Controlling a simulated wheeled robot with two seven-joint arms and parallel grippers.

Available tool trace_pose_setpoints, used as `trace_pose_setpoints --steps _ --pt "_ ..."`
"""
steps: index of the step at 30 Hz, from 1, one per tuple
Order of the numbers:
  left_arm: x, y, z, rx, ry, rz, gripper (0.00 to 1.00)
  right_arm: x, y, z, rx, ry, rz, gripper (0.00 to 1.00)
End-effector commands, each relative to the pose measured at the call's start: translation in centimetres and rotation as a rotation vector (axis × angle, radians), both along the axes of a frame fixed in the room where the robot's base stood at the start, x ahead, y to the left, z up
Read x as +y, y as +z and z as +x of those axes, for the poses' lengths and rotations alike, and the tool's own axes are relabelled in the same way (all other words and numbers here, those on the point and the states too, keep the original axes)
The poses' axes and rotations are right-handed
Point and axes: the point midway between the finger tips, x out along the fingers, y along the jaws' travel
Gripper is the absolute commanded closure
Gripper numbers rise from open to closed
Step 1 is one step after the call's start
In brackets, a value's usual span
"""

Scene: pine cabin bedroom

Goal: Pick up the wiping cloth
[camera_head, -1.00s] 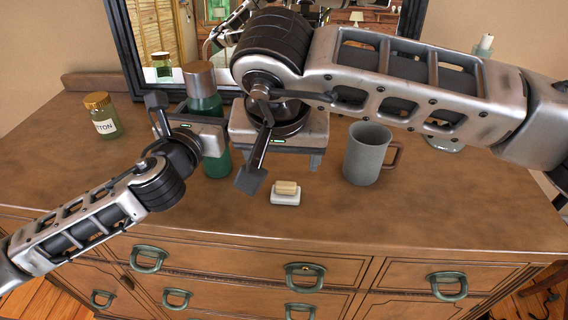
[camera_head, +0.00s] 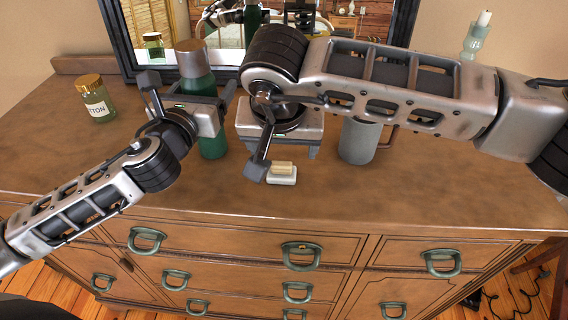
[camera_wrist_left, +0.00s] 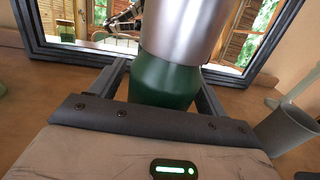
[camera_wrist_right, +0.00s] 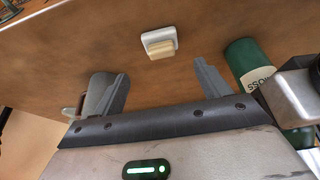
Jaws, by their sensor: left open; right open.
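No wiping cloth can be made out in any view. A small tan block on a white base (camera_head: 281,173) lies on the dresser top near its front edge; it also shows in the right wrist view (camera_wrist_right: 160,42). My right gripper (camera_wrist_right: 160,80) is open and empty above the dresser, with the block beyond its fingers.
A grey mug (camera_head: 358,142) stands right of my right gripper, partly behind my arm. A gold-lidded jar (camera_head: 95,98) stands at the left. A framed mirror (camera_head: 118,40) stands behind. A pale green candle holder (camera_head: 475,42) is at the back right. The front dresser top (camera_head: 400,195) is clear.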

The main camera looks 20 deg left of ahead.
Motion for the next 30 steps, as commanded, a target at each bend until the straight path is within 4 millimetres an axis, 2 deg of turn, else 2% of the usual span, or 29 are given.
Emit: trace_pose_setpoints --steps 7,16,25,26,30 --pt "0.0 0.0 0.0 0.000 0.000 0.000 0.25 0.3 -2.0 0.6 0.002 -0.001 0.000 0.25" --pt "0.0 0.0 0.0 0.000 0.000 0.000 0.25 0.9 -5.9 1.7 0.002 -0.002 0.000 0.25" --pt "0.0 0.0 0.0 0.000 0.000 0.000 0.25 0.9 -6.3 2.0 -0.001 0.000 0.000 0.25" --pt "0.0 0.0 0.0 0.000 0.000 0.000 0.25 0.9 -6.3 2.0 -0.001 0.000 0.000 0.30" --pt "0.0 0.0 0.0 0.000 0.000 0.000 0.25 0.9 -6.3 2.0 -0.001 0.000 0.000 0.69"
